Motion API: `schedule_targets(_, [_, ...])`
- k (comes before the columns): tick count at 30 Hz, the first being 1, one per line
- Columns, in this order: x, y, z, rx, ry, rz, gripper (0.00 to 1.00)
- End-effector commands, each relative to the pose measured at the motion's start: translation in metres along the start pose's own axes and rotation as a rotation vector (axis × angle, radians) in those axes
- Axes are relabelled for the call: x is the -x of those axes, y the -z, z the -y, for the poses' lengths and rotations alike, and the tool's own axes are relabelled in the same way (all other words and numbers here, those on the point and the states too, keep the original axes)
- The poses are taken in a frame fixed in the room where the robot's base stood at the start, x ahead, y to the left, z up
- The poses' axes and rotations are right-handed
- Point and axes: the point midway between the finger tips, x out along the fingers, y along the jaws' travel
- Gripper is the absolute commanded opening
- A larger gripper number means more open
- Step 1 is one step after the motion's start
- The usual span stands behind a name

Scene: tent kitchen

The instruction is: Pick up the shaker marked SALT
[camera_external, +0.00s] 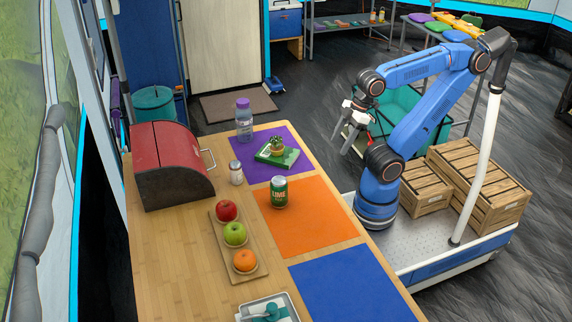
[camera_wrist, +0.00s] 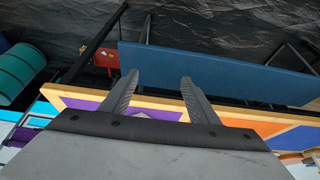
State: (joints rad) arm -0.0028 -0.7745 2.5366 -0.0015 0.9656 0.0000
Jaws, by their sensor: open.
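One shaker (camera_external: 236,172) stands upright on the wooden table, just right of the red bread box. It has a pale body and a grey cap; any marking on it is too small to read. My gripper (camera_external: 345,137) hangs open and empty to the right of the table, beyond the orange and purple mats and well apart from the shaker. In the wrist view my gripper (camera_wrist: 158,88) shows two spread fingers with nothing between them. No shaker can be made out in the wrist view.
A tray (camera_external: 290,309) sits in front. The blue mat (camera_external: 345,290) is bare.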

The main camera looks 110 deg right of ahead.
Motion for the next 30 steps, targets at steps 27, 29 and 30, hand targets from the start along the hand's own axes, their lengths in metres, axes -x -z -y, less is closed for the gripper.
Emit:
schedule_targets(27, [0.052, 0.207, 0.009, -0.622, -0.050, 0.175, 0.55])
schedule_targets(29, [0.052, 0.226, 0.010, -0.680, -0.061, 0.190, 0.55])
schedule_targets(30, [0.052, 0.239, 0.011, -0.719, -0.069, 0.200, 0.55])
